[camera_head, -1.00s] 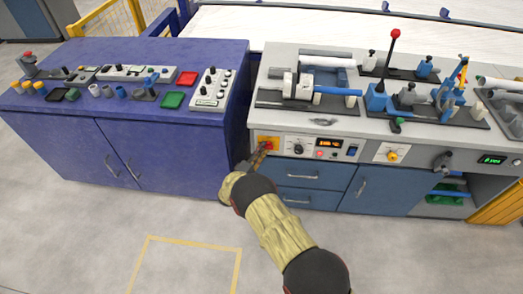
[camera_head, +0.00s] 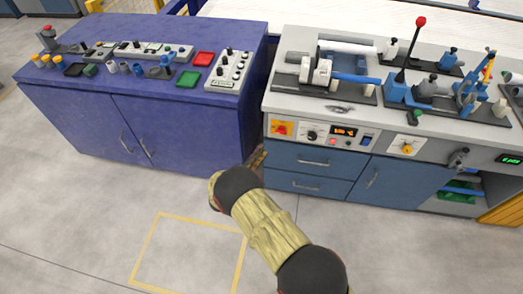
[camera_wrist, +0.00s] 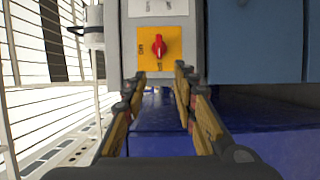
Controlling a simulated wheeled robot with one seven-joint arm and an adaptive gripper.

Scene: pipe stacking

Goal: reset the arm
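My gripper (camera_head: 258,160) is in front of the gap between the two cabinets, below and left of the red rotary switch (camera_head: 283,128) on its yellow plate. In the wrist view, the two fingers of my gripper (camera_wrist: 161,76) are apart, with nothing held between them. The red knob (camera_wrist: 160,47) is just beyond the fingertips in that view, and I see a gap between them and it. My arm (camera_head: 270,228) reaches up from the bottom of the head view.
A blue-purple cabinet (camera_head: 75,118) with buttons and trays stands at left. The grey workbench (camera_head: 440,115) at right carries a pipe fixture (camera_head: 320,72) and a red-knobbed lever (camera_head: 421,22). Its drawers (camera_head: 312,161) are close to my gripper. The floor (camera_head: 60,215) in front is free.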

